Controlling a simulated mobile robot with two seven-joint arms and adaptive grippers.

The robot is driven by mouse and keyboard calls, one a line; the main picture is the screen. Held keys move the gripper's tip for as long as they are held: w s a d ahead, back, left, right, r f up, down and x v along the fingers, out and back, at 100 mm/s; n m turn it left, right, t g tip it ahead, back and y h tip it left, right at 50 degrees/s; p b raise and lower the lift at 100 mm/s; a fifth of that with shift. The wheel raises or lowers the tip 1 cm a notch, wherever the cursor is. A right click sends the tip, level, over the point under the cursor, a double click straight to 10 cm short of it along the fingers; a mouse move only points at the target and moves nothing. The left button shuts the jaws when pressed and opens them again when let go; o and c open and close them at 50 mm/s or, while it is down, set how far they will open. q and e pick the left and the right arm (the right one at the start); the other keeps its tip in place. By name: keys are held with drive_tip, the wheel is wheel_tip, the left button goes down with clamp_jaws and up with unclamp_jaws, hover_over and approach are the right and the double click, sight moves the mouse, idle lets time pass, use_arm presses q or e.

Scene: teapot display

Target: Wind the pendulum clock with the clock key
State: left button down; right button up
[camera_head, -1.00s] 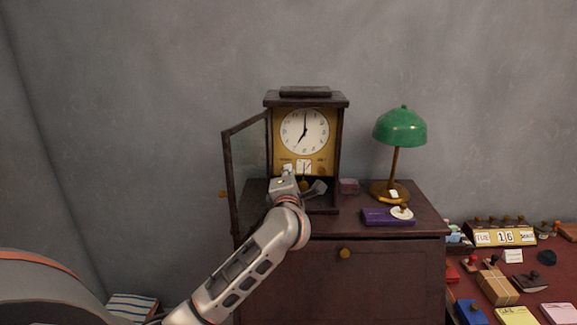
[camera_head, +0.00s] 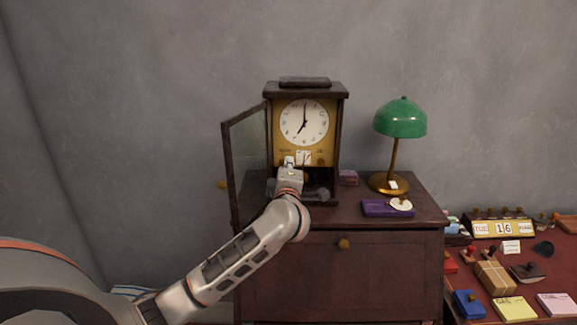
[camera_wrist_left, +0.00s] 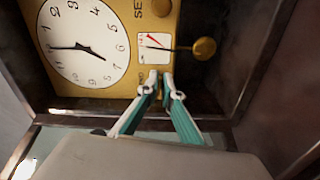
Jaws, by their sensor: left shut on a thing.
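The pendulum clock (camera_head: 275,127) stands on the cabinet with its glass door (camera_head: 246,150) swung open to the left. Its white dial (camera_wrist_left: 83,43), gold plate, small red-and-white gauge (camera_wrist_left: 153,42) and brass pendulum bob (camera_wrist_left: 204,48) show in the left wrist view. My left gripper (camera_wrist_left: 160,82) is inside the case at the lower gold plate, its tips close together near a partly covered label below the gauge. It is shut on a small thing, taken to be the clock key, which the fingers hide. My right gripper is not in view.
A red desk (camera_head: 540,272) with stamps, note pads and a calendar is at right. The open door stands close left of my arm.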

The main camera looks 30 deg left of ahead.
use_arm(q)
drive_tip(key=shift+f, duration=0.1)
drive_tip(key=c, duration=2.5)
unclamp_jaws()
drive_tip(key=shift+c, duration=0.2)
drive_tip(key=v, duration=1.2)
drive_tip(key=shift+s+a, duration=0.1)
